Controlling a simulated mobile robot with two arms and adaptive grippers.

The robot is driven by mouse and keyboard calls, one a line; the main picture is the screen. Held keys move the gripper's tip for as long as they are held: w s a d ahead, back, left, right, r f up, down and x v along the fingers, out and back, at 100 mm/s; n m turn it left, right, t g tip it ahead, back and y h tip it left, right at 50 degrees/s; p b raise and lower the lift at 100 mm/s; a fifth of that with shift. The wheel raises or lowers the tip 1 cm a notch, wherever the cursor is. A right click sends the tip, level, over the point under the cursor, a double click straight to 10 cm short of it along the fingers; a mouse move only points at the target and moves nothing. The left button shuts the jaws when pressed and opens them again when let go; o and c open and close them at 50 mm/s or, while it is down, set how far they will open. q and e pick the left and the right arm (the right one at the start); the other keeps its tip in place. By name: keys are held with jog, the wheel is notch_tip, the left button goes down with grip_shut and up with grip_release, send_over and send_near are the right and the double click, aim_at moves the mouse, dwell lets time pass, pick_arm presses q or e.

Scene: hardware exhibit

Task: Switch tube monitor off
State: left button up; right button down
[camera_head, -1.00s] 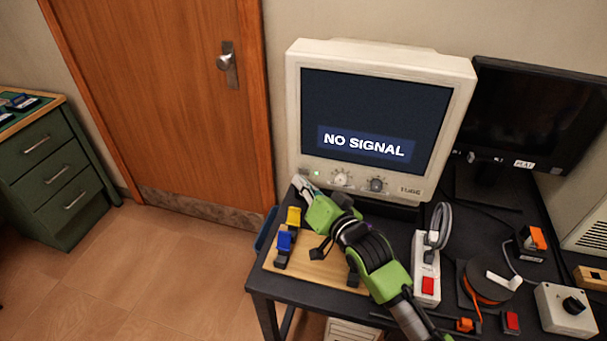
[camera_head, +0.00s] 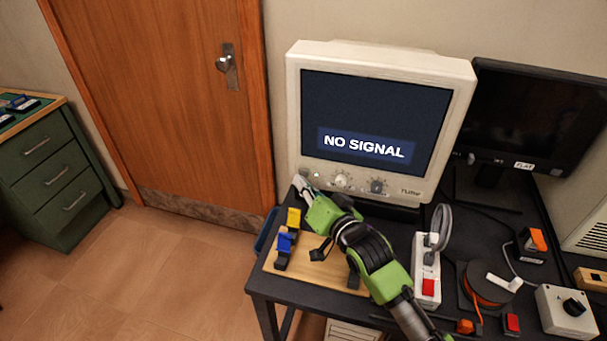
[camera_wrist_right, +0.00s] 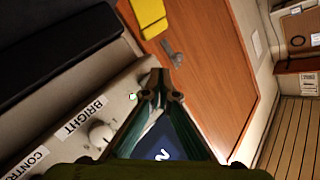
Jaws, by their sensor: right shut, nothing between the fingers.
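The tube monitor (camera_head: 375,120) is a beige CRT on the black table. Its screen is lit and reads "NO SIGNAL". A small green light (camera_head: 317,174) glows at the lower left of its front, left of two knobs. My right gripper (camera_head: 298,183) is shut and empty, its tips at the monitor's lower left front corner. In the right wrist view the shut fingertips (camera_wrist_right: 156,84) are beside the green light (camera_wrist_right: 132,96) and the knob labelled BRIGHT (camera_wrist_right: 101,132). I cannot tell whether the tips touch the monitor; any button there is hidden. My left gripper is not in view.
A dark flat monitor (camera_head: 535,115) stands at the right. A wooden board (camera_head: 325,272) with yellow and blue clips lies under my right arm. A power strip (camera_head: 426,265) with a red switch, a cable reel (camera_head: 490,282) and a grey box (camera_head: 566,310) crowd the table's right.

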dwell(0.4)
jog(key=shift+w+d, duration=0.15)
jog(key=shift+w, duration=0.4)
dwell(0.4)
jog(key=shift+s+r+p, duration=0.1)
jog(key=shift+s+p, duration=0.2)
jog(key=shift+p, duration=0.25)
jog(key=shift+s, duration=0.3)
